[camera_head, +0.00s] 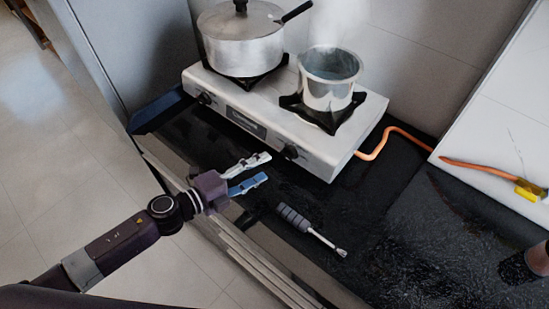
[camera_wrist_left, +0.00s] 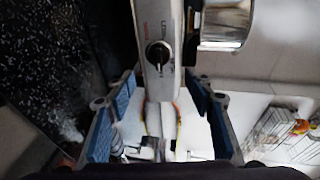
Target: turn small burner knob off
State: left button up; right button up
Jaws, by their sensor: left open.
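The two-burner gas stove has a light metal body (camera_head: 215,87). Its small burner knob (camera_head: 290,152) is a dark round knob on the front face, below the small pot. In the left wrist view the knob (camera_wrist_left: 159,54) faces the camera, its grip bar roughly upright in the picture. My left gripper (camera_head: 265,168) is open and empty, just left of the knob and pointing at it. Its blue-padded fingers (camera_wrist_left: 160,95) spread to either side below the knob in the wrist view, apart from it. My right gripper is not in view.
A small open metal pot (camera_head: 328,95) and a larger lidded pot (camera_head: 240,45) stand on the burners. The other knob (camera_head: 204,98) is farther left. A grey-handled tool (camera_head: 310,228) lies on the black counter. An orange hose (camera_head: 385,138) leaves the stove's right side.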

pick_arm(q)
jog(key=shift+v, duration=1.2)
